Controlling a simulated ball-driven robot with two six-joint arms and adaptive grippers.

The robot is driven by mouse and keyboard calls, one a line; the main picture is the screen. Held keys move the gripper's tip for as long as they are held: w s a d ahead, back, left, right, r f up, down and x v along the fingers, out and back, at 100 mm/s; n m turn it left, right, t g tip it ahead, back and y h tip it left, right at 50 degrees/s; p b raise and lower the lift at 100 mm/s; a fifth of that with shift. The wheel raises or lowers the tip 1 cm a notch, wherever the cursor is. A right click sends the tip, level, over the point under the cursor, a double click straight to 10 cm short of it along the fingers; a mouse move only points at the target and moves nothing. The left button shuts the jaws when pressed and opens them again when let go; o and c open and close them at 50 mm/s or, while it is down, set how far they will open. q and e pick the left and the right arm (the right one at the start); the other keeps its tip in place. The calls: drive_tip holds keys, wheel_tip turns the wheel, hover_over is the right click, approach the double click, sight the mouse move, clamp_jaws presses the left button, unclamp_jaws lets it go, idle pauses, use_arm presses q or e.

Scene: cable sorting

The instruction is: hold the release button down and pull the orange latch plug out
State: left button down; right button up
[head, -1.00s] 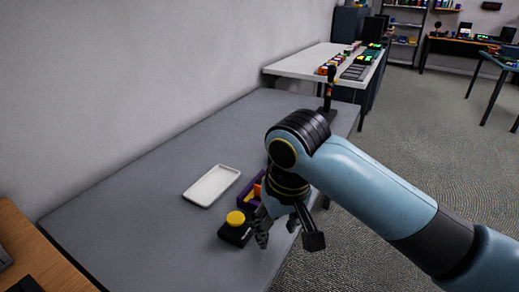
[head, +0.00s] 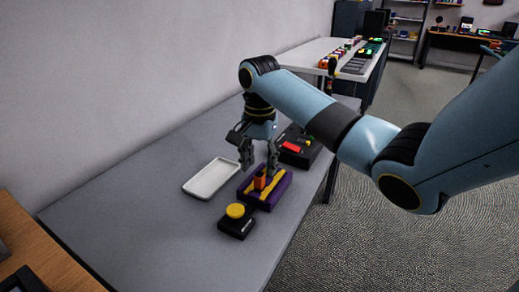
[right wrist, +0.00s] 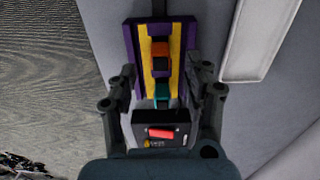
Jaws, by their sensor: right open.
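The orange latch plug (head: 260,180) stands in a purple housing (head: 286,187) with yellow strips on the grey table. In the right wrist view the orange plug (right wrist: 162,55) sits between the yellow strips, with a teal piece (right wrist: 162,93) below it. A round yellow button (head: 236,211) on a black box lies in front of the housing, apart from it. My right gripper (head: 259,168) is open and empty above the far end of the housing, fingers pointing down. In the right wrist view its fingers (right wrist: 160,82) flank the housing and teal piece. My left gripper is not in view.
A white tray (head: 190,190) lies left of the housing. A black box with a red switch (head: 291,147) stands behind it. The wall runs along the left. The table's near left part is clear, and a wooden surface (head: 35,240) is at the lower left.

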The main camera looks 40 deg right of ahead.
sight(260, 175)
drive_tip(key=shift+f+b, duration=0.35)
drive_tip(key=shift+f, duration=1.95)
clamp_jaws()
unclamp_jaws()
wheel_tip(260, 175, up, 12)
